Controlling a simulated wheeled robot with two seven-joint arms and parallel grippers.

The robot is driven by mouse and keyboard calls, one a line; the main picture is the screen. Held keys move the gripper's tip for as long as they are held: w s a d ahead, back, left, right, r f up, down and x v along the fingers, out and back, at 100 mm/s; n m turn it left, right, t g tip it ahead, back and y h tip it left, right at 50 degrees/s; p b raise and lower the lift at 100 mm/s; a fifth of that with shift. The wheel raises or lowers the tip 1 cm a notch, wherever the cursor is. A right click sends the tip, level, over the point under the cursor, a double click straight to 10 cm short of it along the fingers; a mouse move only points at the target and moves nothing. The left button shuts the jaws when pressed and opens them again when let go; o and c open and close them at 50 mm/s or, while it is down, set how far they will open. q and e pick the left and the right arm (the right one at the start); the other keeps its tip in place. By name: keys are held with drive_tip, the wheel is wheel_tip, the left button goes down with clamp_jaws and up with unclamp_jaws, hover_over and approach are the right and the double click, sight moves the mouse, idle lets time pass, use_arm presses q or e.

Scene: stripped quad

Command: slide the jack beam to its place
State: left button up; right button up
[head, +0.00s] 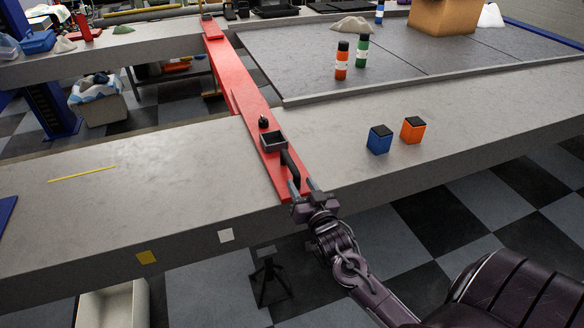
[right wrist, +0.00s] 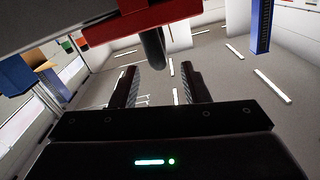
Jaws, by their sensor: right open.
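The red jack beam (head: 238,84) lies across the gap between the near grey bench and the far one. Its near end carries a black tray-like block (head: 273,142), a small dark knob (head: 263,122) and a black bar handle (head: 289,163). My right gripper (head: 300,186) is at the beam's near end, beside the lower end of the handle. In the right wrist view its two fingers (right wrist: 160,76) are apart, with the handle (right wrist: 153,48) just beyond the gap between the tips. No grip on it shows. The left gripper is not in view.
A yellow line (head: 82,174) marks the near bench left of the beam; the bench between is clear. A blue cube (head: 379,139) and an orange cube (head: 413,130) stand to the right. Orange (head: 342,60) and green (head: 362,51) bottles stand on the grey panel behind.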

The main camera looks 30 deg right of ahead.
sight(292, 168)
drive_tip(key=shift+w+d+r, duration=0.15)
drive_tip(key=shift+w, duration=0.2)
drive_tip(key=p+x, duration=0.1)
drive_tip(key=x, duration=0.6)
drive_tip(key=shift+p, duration=0.35)
clamp_jaws()
